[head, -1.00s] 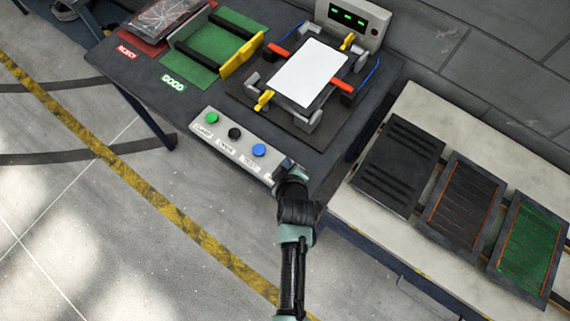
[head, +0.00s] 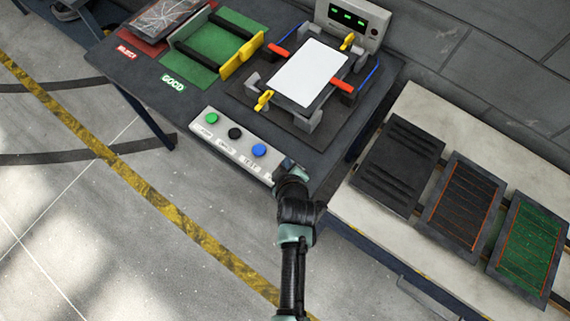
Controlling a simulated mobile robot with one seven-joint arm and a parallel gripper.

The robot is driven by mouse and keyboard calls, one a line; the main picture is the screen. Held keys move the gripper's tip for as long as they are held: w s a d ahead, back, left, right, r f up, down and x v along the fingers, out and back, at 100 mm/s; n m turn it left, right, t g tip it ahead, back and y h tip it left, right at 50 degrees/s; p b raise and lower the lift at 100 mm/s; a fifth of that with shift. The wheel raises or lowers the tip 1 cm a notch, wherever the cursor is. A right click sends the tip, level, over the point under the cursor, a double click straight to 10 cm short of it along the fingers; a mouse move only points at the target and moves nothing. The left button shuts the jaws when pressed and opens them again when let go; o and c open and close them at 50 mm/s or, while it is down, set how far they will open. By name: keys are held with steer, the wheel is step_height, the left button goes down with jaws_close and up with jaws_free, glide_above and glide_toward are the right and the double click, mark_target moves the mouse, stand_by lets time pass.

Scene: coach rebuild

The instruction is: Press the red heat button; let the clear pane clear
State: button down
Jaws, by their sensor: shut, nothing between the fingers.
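A button panel (head: 222,146) lies at the front edge of the dark table, with a green button (head: 211,118), a black button (head: 235,133) and a blue button (head: 259,150). My gripper (head: 283,168) is shut and empty at the panel's right end. It covers that end, so no red button shows there and I cannot tell if I touch one. A pane (head: 308,74) sits in a clamping fixture behind the panel. The pane looks opaque white.
A grey box with green displays (head: 347,17) stands behind the fixture. A green GOOD rack (head: 205,55) and a red REJECT tray (head: 138,42) are at left. A light bench at right holds three panels, one dark (head: 399,160).

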steer(key=shift+f, duration=0.1)
steer(key=shift+f+b, duration=0.35)
steer(key=shift+b, duration=0.15)
steer(key=shift+f+b, duration=0.45)
steer(key=shift+f, duration=0.05)
stand_by(0.5)
stand_by(0.3)
steer(key=shift+r+p, duration=0.75)
steer(key=shift+r, duration=0.15)
steer(key=shift+r, duration=0.1)
step_height(320, 180, up, 5)
steer(key=p, duration=0.4)
stand_by(0.6)
